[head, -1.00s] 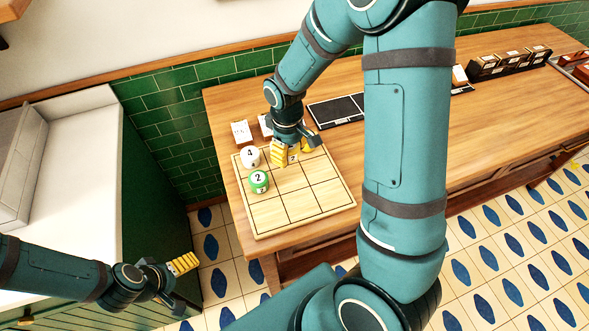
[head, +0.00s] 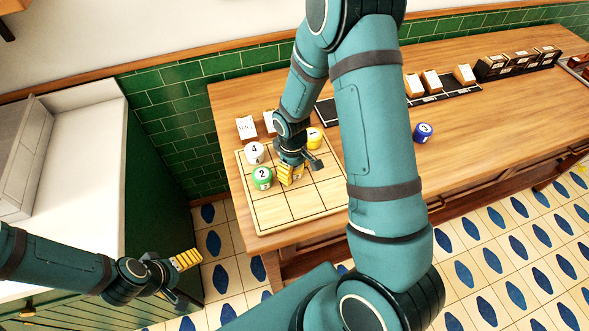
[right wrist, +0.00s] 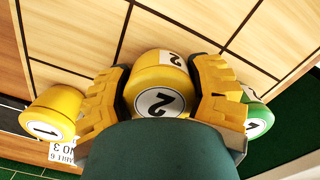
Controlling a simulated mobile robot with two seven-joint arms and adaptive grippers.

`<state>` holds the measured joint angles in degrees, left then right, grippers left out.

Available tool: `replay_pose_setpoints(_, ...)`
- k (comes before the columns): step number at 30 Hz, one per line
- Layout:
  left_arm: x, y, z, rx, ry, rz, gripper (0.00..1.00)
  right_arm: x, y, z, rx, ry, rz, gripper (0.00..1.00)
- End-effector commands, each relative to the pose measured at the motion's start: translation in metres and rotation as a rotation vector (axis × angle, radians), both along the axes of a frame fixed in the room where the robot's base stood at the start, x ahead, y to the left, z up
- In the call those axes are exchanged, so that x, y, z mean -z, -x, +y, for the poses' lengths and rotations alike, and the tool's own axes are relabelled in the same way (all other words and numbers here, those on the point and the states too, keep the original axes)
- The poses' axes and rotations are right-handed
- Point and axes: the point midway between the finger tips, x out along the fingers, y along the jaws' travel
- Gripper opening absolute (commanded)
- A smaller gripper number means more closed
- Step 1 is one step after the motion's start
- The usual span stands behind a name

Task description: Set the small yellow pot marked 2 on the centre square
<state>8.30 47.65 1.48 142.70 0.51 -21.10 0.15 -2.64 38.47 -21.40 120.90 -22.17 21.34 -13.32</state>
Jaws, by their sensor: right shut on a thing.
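My right gripper (head: 290,178) is shut on the small yellow pot marked 2, over the middle of the wooden grid board (head: 268,216). In the right wrist view the yellow pot (right wrist: 160,82) sits upright between the two yellow fingers, its 2 showing on top and side. In the head view the gripper hides most of it. I cannot tell whether its base touches the centre square. My left gripper (head: 185,275) is far from the board, low at the left; its jaw opening is unclear.
A green pot marked 2 (head: 262,178) stands close beside my right gripper on the left. A white pot marked 4 (head: 254,153) is behind it. A larger yellow pot marked 1 (head: 315,139) stands at the back right. A blue pot marked 3 (head: 423,132) is on the counter.

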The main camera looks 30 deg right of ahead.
Motion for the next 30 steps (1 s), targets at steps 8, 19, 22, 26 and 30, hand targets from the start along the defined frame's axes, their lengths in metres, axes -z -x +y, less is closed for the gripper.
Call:
replay_pose_setpoints(8, 0.004, 0.000, 0.000, 0.000, -0.001, 0.000, 0.92, 0.003, 0.000, 0.000, 0.000, 0.000, 0.001, 0.81)
replay_pose_setpoints(19, 0.002, 0.000, 0.000, 0.000, 0.000, 0.000, 0.92, 0.002, 0.000, 0.000, 0.000, 0.000, 0.001, 0.92)
replay_pose_setpoints(22, -0.002, 0.000, 0.000, 0.000, 0.000, 0.000, 0.92, -0.004, 0.000, 0.000, 0.000, 0.000, 0.000, 0.92)
replay_pose_setpoints(26, -0.003, 0.000, 0.000, 0.000, 0.001, 0.000, 0.92, -0.024, -0.002, 0.000, 0.000, 0.000, -0.003, 0.92)
replay_pose_setpoints(30, -0.006, 0.000, 0.000, 0.000, 0.001, 0.001, 0.92, -0.054, -0.003, 0.001, 0.000, 0.000, -0.004, 0.92)
